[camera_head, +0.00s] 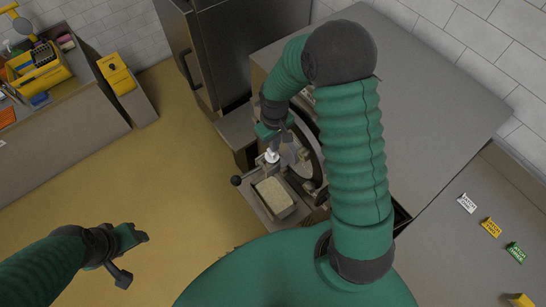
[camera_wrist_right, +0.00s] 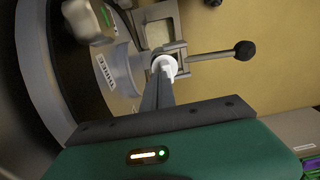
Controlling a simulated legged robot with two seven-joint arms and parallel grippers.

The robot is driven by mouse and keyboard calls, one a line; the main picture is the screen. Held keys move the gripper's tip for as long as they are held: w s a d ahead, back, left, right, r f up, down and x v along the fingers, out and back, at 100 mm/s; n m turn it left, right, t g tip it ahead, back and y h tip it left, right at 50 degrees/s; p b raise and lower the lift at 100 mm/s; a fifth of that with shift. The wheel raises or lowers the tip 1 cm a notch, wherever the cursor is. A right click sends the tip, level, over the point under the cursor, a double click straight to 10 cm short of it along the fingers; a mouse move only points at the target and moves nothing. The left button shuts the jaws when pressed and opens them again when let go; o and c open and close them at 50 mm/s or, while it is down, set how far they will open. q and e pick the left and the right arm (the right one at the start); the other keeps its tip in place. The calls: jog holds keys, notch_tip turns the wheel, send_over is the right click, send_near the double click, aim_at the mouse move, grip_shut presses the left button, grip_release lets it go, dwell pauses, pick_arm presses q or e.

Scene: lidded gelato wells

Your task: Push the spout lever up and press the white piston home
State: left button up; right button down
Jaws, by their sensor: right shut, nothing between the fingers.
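The white piston (camera_head: 271,156) is at the machine's front, above a pan. In the right wrist view the white piston (camera_wrist_right: 165,66) lies right at my fingertips. The spout lever is a metal rod with a black ball (camera_head: 236,181), pointing out to the left; the rod (camera_wrist_right: 208,54) runs right in the wrist view. My right gripper (camera_head: 268,141) is shut and empty, its fingers (camera_wrist_right: 163,82) against or just over the piston; contact is unclear. My left gripper (camera_head: 130,252) hangs at lower left over the floor, away from the machine; its jaws are unclear.
A metal pan (camera_head: 291,212) with a pale block sits under the piston. A large round guard (camera_head: 310,160) stands beside it. A grey counter (camera_head: 470,260) with small labels is at right; a side bench (camera_head: 60,140) stands at left. Floor between is clear.

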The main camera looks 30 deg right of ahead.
jog(key=shift+f, duration=0.35)
notch_tip(320, 180, up, 6)
jog(key=p, duration=0.5)
jog(key=shift+r, duration=0.1)
